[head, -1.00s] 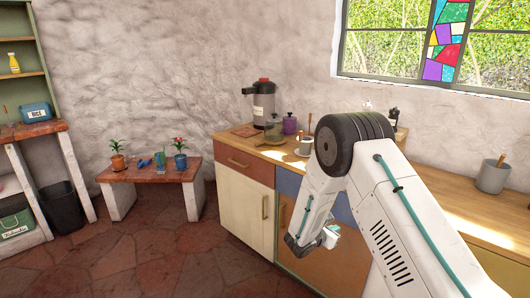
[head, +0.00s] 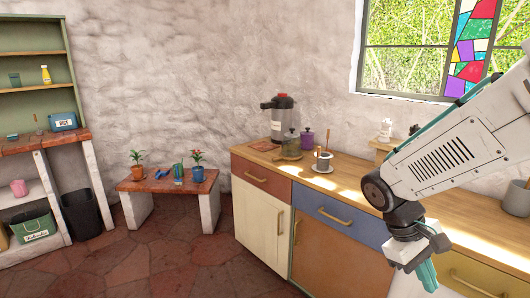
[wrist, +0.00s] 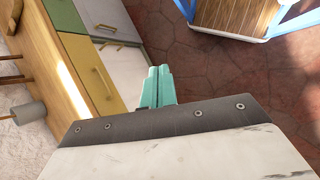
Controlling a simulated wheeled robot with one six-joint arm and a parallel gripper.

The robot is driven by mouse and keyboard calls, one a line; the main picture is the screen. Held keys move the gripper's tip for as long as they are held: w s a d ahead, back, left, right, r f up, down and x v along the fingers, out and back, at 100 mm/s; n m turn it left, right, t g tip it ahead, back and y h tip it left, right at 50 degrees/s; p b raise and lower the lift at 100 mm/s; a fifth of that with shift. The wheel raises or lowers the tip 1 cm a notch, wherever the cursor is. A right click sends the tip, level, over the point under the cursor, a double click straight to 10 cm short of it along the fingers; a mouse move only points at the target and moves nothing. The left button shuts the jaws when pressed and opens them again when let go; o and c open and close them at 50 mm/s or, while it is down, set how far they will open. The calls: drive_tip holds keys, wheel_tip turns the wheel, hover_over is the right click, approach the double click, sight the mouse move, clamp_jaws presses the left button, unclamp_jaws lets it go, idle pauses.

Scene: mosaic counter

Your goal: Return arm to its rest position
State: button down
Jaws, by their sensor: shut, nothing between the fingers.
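My gripper (head: 428,276) is at the lower right in the head view, in front of the counter's drawers and pointing down. Its teal fingers also show in the wrist view (wrist: 158,72), pressed together with nothing between them. My white arm is folded, coming in from the right edge of the head view. The gripper appears clear of the counter front.
The wooden counter (head: 350,180) holds a dispenser (head: 281,118), a purple jar (head: 307,139) and a mug (head: 323,161). A low bench (head: 150,186) with potted plants stands left. A black bin (head: 81,216) stands near the shelves. Tiled floor lies open between.

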drive_tip(key=s+a+r+m+t+y, duration=0.4)
drive_tip(key=s+r, duration=0.5)
drive_tip(key=s, duration=0.3)
drive_tip(key=shift+s+a+t+y, duration=0.4)
drive_tip(key=shift+a+y, duration=0.2)
drive_tip(key=shift+r, duration=0.1)
